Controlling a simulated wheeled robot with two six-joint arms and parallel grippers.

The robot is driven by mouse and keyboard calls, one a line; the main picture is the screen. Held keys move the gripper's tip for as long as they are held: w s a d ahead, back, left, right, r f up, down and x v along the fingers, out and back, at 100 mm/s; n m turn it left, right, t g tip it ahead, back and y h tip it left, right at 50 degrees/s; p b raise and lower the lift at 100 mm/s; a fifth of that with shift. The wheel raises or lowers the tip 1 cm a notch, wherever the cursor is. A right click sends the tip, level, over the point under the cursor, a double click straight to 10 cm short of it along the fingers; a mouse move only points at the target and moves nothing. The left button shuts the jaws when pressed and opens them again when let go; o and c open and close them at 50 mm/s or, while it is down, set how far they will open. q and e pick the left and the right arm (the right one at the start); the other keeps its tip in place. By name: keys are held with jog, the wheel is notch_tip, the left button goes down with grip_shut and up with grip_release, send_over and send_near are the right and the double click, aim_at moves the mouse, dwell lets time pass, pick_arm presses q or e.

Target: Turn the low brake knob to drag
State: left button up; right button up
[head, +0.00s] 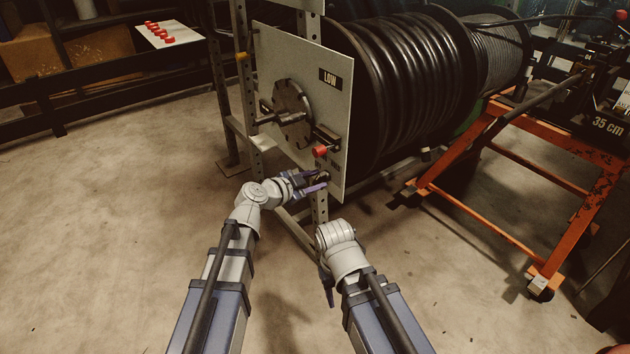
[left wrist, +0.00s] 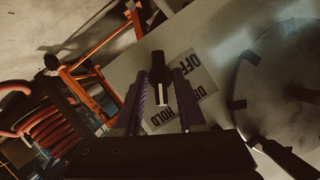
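The low brake knob (left wrist: 158,72) is black with a white mark, on a pale panel (head: 290,90) labelled LOW. In the left wrist view its white mark lies on the side toward the word HOLD (left wrist: 162,115). OFF and a partly hidden word starting with D stand to its right. My left gripper (head: 317,181) is at the panel's lower corner. In the left wrist view its fingers (left wrist: 165,105) stand open on either side of the knob, with narrow gaps showing; contact is unclear. My right gripper (head: 328,292) hangs low beside its wrist, mostly hidden.
A red-tipped lever (head: 320,151) sticks out just above the knob. A round dark hub (head: 292,112) with a handle is on the panel. A big black hose reel (head: 420,85) is behind it. An orange cart (head: 500,220) stands right. The floor at left is clear.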

pick_arm(q)
grip_shut()
dwell(0.3)
jog(key=shift+w+a+n+g+h+p, duration=0.15)
jog(key=shift+n+g+h+p, duration=0.25)
jog(key=shift+n+g, duration=0.6)
jog(key=n+g, duration=0.1)
jog(key=n, duration=0.1)
jog(key=shift+w+n+h, duration=0.1)
jog(key=shift+n+h, duration=0.3)
jog(key=shift+n+g+h+b, duration=0.35)
jog(key=shift+n+g+h, duration=0.4)
jog(key=shift+n, duration=0.75)
jog(key=shift+o, duration=1.3)
grip_release()
